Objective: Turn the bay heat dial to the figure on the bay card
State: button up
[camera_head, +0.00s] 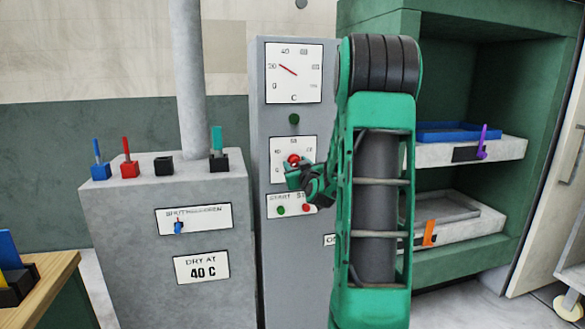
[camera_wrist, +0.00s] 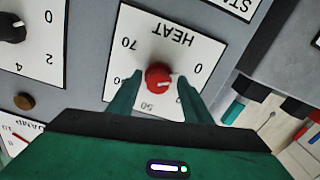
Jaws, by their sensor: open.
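The heat dial (camera_head: 293,159) is a red knob on a white scale plate on the tall grey panel. In the wrist view the red knob (camera_wrist: 158,77) sits on the plate marked HEAT (camera_wrist: 195,50), seen upside down. Its white mark points right in that view; the figure there is partly hidden. The bay card (camera_head: 201,267) on the grey block reads DRY AT 40 C. My gripper (camera_head: 302,175) is at the dial. In the wrist view its fingers (camera_wrist: 158,88) are open, one on each side of the knob, with gaps showing.
A gauge (camera_head: 294,72) marked C has its needle near 20. A green button (camera_head: 294,119) is below it, and a start/stop plate (camera_head: 291,206) below the dial. A black dial (camera_wrist: 10,28) is beside the HEAT plate. Shelves with trays (camera_head: 457,131) stand right.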

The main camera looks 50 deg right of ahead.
jog(key=c, duration=1)
jog(key=shift+a, duration=0.15)
jog(key=shift+c, duration=0.2)
